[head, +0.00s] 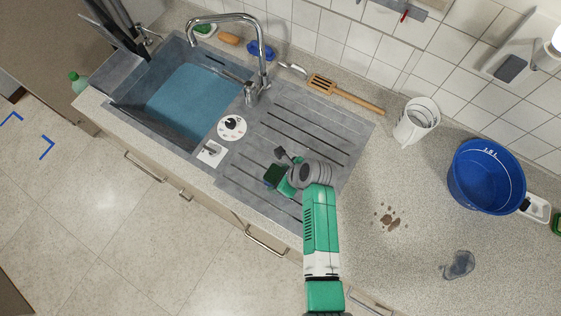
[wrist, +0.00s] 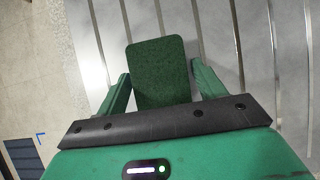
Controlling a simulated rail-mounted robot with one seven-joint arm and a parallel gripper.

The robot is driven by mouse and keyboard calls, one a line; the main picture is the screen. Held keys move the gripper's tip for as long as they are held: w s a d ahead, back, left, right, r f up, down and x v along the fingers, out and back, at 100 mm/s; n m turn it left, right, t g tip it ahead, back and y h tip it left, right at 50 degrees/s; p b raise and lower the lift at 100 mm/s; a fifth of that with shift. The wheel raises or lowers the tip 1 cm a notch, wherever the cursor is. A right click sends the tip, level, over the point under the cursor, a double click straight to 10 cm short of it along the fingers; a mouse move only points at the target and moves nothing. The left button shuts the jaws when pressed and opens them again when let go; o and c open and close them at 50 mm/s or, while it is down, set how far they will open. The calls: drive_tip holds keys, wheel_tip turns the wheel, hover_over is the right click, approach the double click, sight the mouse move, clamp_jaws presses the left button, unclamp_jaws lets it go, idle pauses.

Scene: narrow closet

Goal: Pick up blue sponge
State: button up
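The sponge (head: 273,177) is on or just above the ridged grey drainboard (head: 285,122). It has a dark green face and a strip of blue at its edge. My gripper (head: 281,180) is right at it, low over the drainboard. In the wrist view the sponge (wrist: 160,72) shows its green face between the two green fingers of my gripper (wrist: 159,72). The sponge's near end is hidden by my gripper.
Left are the sink (head: 190,104) with blue water and the tall tap (head: 262,60). Brown spots (head: 390,218) and a clear glass (head: 459,265) are on the right counter.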

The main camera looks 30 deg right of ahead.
sight(277, 177)
drive_tip(key=c, duration=0.7)
drive_tip(key=shift+r, duration=0.55)
drive_tip(key=v, duration=0.2)
drive_tip(key=shift+s+a+r+p, duration=0.1)
drive_tip(key=shift+r+p, duration=0.2)
drive_tip(key=shift+r, duration=0.2)
drive_tip(key=s+d, duration=0.1)
drive_tip(key=s, duration=0.4)
drive_tip(key=s+d, duration=0.1)
drive_tip(key=s, duration=0.3)
drive_tip(key=s+d+r, duration=0.1)
drive_tip(key=s, duration=0.4)
drive_tip(key=shift+s+r, duration=0.15)
drive_tip(key=shift+s, duration=0.2)
drive_tip(key=shift+o, duration=0.4)
